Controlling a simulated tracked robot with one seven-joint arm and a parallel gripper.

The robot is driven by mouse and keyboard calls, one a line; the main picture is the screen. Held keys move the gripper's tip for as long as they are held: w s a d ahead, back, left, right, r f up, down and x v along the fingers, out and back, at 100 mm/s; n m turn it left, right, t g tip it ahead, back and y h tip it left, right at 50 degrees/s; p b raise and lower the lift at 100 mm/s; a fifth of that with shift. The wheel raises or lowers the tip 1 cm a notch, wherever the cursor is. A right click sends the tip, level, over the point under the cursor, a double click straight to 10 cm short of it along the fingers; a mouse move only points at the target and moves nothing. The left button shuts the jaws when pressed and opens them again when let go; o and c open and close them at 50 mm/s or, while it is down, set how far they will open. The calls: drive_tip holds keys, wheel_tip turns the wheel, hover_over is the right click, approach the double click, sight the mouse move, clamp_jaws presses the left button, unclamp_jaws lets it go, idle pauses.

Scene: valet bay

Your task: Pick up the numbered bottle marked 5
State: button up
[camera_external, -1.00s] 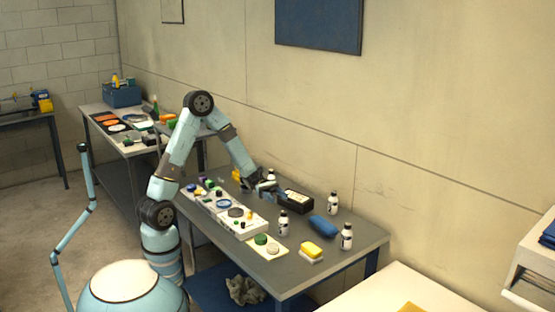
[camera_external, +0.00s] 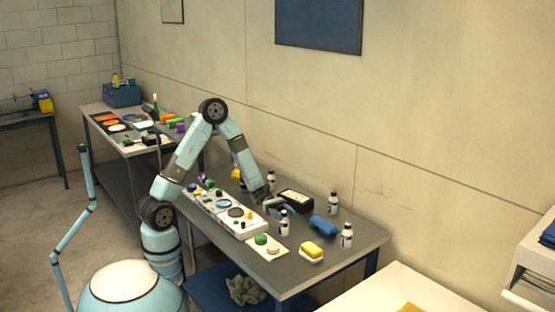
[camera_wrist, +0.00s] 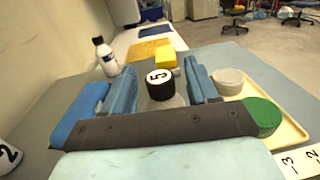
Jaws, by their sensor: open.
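The bottle marked 5 (camera_wrist: 160,84) shows its black cap with a white number label in the wrist view, between my two blue fingers. Its lower body is mostly hidden behind my gripper's dark crossbar. My gripper (camera_wrist: 162,88) is open, with one finger on each side of the bottle and visible gaps between. In the external view my gripper (camera_external: 278,206) is low over the table, right at a white bottle with a black cap (camera_external: 284,222), which stands upright near the control panel.
Other bottles stand at the back (camera_external: 333,203) and right (camera_external: 346,237). A blue block (camera_external: 323,225) and a yellow sponge (camera_external: 312,248) lie nearby. A cream tray (camera_external: 282,247) holds a green and a pale disc. A black box (camera_external: 296,200) lies behind my gripper.

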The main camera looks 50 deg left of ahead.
drive_tip(key=shift+s+d, duration=0.1)
drive_tip(key=shift+d, duration=0.75)
clamp_jaws()
